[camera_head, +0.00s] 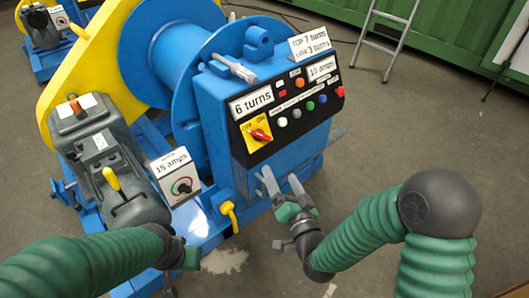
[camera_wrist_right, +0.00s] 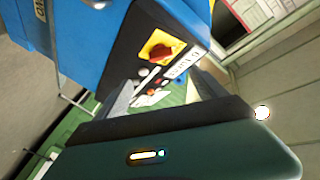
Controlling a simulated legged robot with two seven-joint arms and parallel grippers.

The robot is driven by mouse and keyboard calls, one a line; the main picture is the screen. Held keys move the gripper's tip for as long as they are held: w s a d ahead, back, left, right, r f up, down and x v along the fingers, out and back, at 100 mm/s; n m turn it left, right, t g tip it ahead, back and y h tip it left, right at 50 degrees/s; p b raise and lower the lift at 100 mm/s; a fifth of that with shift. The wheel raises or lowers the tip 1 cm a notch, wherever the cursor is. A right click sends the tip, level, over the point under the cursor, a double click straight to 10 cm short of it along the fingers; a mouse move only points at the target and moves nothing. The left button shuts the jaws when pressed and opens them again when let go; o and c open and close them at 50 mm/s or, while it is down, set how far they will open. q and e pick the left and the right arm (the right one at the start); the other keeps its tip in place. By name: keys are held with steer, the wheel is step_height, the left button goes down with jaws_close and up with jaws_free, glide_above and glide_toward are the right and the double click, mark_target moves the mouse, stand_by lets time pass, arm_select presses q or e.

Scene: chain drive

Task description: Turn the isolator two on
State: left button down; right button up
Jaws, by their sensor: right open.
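A red rotary switch (camera_head: 260,135) sits on a yellow plate marked OFF and ON, at the left of the black panel on the blue machine. Its handle lies tilted. It also shows in the right wrist view (camera_wrist_right: 160,52), beyond the fingertips. No label reading "isolator two" is legible. My right gripper (camera_head: 282,182) is open and empty, below the switch and a little to its right, apart from it. Its two fingers also show in the right wrist view (camera_wrist_right: 163,90). My left gripper (camera_head: 180,262) is at the lower left, below the dial box; its fingers are largely hidden.
Coloured buttons (camera_head: 297,113) and lamps line the panel right of the switch. A white dial box (camera_head: 180,178) marked 15 amps and a grey lever unit (camera_head: 108,165) stand left. A yellow handle (camera_head: 229,215) projects low.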

mark_target(264, 137)
steer(key=b+x, duration=0.4)
steer(key=x, duration=1.2)
steer(key=shift+r, duration=0.1)
steer(key=shift+w+a+r, duration=0.1)
steer(key=shift+w+a, duration=0.05)
steer(key=shift+w, duration=0.1)
